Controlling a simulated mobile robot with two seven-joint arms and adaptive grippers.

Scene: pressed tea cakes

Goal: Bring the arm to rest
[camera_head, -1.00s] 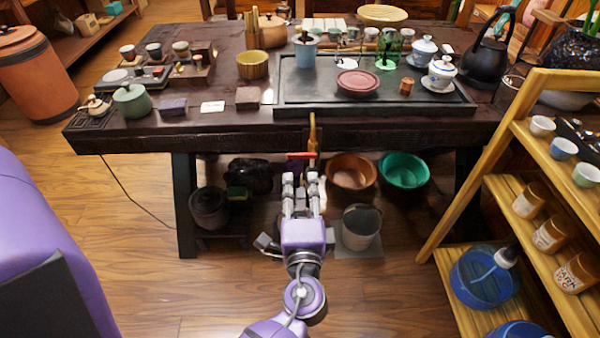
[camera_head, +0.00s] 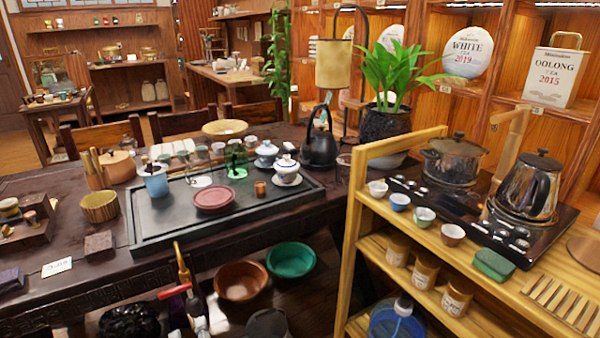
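The arm itself is out of view. Only the fingertips of my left gripper (camera_head: 190,325) show at the bottom edge of the head view, low in front of the dark tea table (camera_head: 80,315). They look apart, with nothing seen held between them; the rest of that gripper is cut off. Just above the tips is a thin upright yellow-brown piece (camera_head: 180,260) with a red bar (camera_head: 174,291); I cannot tell whether they touch. My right gripper is not in view.
A black tea tray (camera_head: 150,235) holds a red round dish (camera_head: 214,199) and cups. A wooden rack (camera_head: 352,250) with cups and jars stands close on the right. An orange bowl (camera_head: 240,282) and a green bowl (camera_head: 291,260) sit under the table.

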